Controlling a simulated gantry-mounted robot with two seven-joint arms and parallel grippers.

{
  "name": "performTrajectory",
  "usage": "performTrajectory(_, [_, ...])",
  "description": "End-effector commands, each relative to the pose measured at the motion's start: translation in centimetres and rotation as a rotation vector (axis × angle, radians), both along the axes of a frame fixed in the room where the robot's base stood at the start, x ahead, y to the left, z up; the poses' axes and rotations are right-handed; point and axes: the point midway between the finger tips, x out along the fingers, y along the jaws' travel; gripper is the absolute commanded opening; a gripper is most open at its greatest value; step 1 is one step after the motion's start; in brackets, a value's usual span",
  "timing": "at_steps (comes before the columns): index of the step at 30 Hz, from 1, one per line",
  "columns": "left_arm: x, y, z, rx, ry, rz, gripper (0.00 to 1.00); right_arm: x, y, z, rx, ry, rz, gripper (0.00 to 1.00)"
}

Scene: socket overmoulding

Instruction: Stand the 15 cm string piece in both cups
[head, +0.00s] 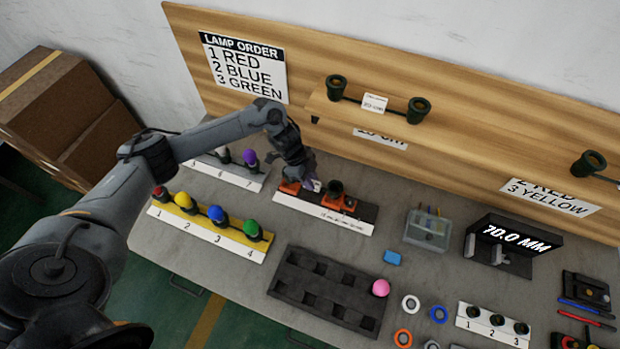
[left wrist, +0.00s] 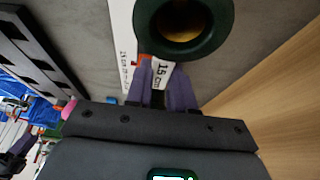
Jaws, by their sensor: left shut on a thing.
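My left gripper (head: 308,184) is over the fixture (head: 335,218), a dark block with a white lettered front strip and orange cups. The right orange cup (head: 349,204) shows beside the gripper; the left orange cup (head: 289,187) is partly hidden by it. In the left wrist view, the purple fingertips (left wrist: 168,95) are shut on the white "15 cm" tag of the string piece (left wrist: 161,73). One dark green socket (left wrist: 213,38) of the piece faces the camera, open end up. A dark socket (head: 335,187) shows at the right cup; whether it is fully seated I cannot tell. The other end is hidden.
Another string piece (head: 418,110) lies on the wooden shelf above. Numbered coloured lamps (head: 215,213) stand in front left. A dark compartment tray (head: 285,283) with a pink ball (head: 381,288), a clear bin (head: 428,230) and a 70.0 MM gauge (head: 513,240) are to the right.

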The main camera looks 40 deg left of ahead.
Motion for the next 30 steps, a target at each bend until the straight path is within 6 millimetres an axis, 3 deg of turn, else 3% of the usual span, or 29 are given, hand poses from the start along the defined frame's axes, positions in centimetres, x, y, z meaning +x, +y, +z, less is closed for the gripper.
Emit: performTrajectory(30, [0.0, 0.0, -2.1, -0.001, 0.001, 0.000, 0.00, 0.0, -0.1, -1.0, -0.004, 0.000, 0.002, 0.43])
